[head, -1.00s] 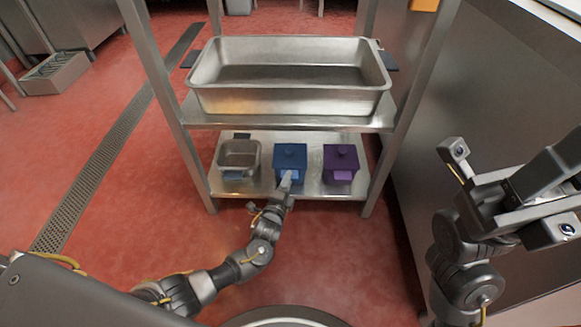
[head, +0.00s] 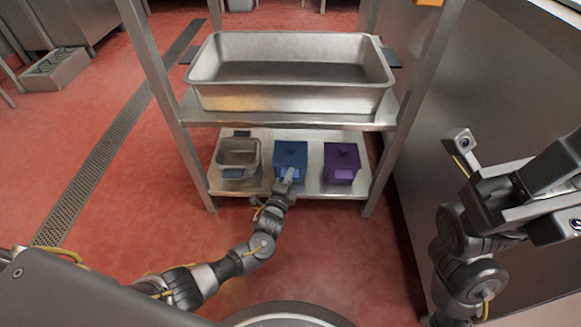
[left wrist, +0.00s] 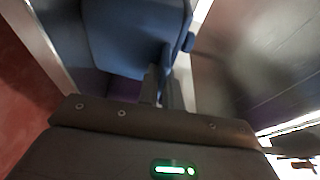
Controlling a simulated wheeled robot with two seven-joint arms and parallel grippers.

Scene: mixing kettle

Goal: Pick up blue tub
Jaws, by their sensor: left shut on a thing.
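The blue tub (head: 291,152) is a small lidded box at the middle of the lower shelf (head: 312,181) in the head view. It sits a little higher and more tilted than the purple tub beside it. My left gripper (head: 287,175) is shut on its near side. In the left wrist view the blue tub (left wrist: 125,38) fills the upper middle, with the left gripper's fingers (left wrist: 160,85) against it. Whether its underside is clear of the shelf is hidden. My right gripper (head: 520,190) is at the right, away from the shelves; its jaw gap is unclear.
The purple tub (head: 342,163) stands close on the right and an open metal pan (head: 239,155) on the left. A large steel basin (head: 290,100) on the upper shelf (head: 300,121) stands above them. Rack posts flank the shelf; a steel cabinet (head: 460,90) is at the right.

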